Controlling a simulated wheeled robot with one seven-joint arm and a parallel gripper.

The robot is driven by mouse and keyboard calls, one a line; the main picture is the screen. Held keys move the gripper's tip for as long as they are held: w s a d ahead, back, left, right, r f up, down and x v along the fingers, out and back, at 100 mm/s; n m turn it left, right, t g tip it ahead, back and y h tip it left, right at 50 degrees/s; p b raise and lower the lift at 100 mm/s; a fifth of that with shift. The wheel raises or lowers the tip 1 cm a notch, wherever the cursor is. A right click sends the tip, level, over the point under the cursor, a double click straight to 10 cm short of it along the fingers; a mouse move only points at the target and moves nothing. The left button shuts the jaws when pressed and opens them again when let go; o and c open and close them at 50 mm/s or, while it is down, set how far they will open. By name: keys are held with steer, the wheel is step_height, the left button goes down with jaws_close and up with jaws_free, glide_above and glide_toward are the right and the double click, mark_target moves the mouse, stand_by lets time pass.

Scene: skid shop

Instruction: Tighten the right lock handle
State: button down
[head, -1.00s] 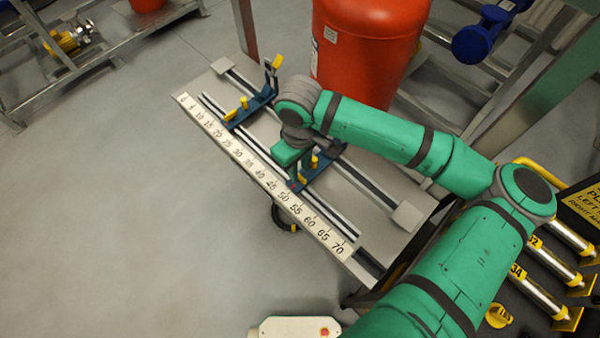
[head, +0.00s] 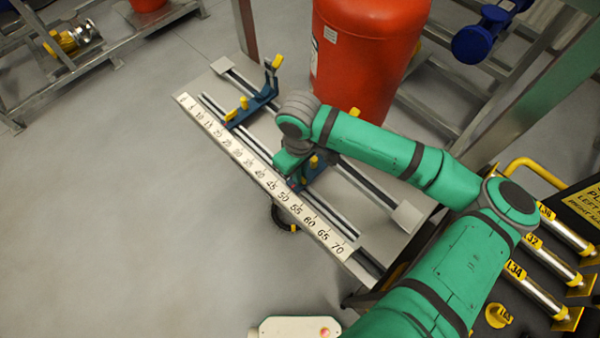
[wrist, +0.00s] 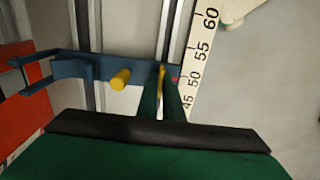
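The right carriage is a blue bracket (head: 316,172) across the rails of a measuring bench, near the 45 to 50 marks. It also shows in the wrist view (wrist: 140,72). A yellow knob (wrist: 121,79) stands on it. The yellow right lock handle (wrist: 162,78) is at the carriage's end beside the ruler, seen edge-on. My gripper (wrist: 163,90) has its two narrow green fingers close together with the handle between them, and looks shut on it. In the head view my gripper's green body (head: 290,162) partly hides the carriage, and the fingertips are hidden.
The left carriage (head: 252,104) with yellow handles stands farther up the rails. The white ruler (head: 262,175) runs along the bench's edge. A large red tank (head: 365,55) stands close behind the bench. A rack of numbered cylinders (head: 545,255) is at the right. The floor at left is clear.

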steer(key=shift+n, duration=1.7)
steer(key=shift+n, duration=1.8)
steer(key=shift+n, duration=1.7)
